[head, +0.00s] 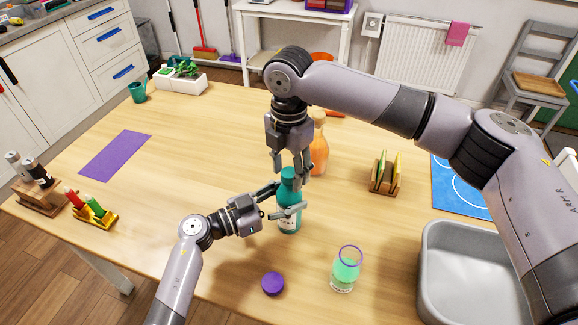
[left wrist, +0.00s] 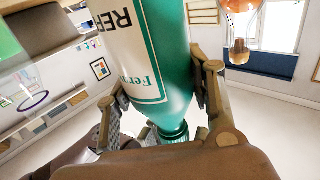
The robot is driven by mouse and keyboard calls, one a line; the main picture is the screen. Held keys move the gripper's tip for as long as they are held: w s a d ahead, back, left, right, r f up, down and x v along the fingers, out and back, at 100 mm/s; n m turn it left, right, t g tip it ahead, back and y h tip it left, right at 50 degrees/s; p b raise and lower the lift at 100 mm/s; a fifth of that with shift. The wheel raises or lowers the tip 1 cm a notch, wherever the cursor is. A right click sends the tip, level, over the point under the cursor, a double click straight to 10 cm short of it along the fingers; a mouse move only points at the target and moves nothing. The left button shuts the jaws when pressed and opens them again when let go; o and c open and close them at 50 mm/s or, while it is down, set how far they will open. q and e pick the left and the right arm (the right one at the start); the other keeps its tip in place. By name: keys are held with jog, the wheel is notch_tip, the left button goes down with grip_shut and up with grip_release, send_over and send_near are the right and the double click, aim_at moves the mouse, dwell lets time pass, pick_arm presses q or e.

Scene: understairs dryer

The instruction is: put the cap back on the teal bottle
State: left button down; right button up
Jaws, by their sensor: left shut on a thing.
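The teal bottle (head: 289,213) stands upright on the wooden table. My left gripper (head: 288,202) reaches in from the left and is shut around its upper body. In the left wrist view the bottle (left wrist: 165,60) shows upside down between the fingers, its pale label visible. My right gripper (head: 292,177) points down right over the bottle, its two fingers apart on either side of the neck, with no cap seen between them. A purple round cap (head: 273,284) lies on the table in front of the bottle.
A glass of green liquid (head: 345,270) stands right of the cap. An orange bottle (head: 320,150) is close behind the right gripper. A wooden rack (head: 385,184) and a grey basin (head: 430,265) are at the right.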

grip_shut()
dwell(0.3)
jog(key=m, duration=1.5)
jog(key=shift+m, duration=0.4)
jog(key=m, duration=0.5)
jog(key=shift+m, duration=0.3)
jog(key=shift+o, duration=0.9)
grip_release()
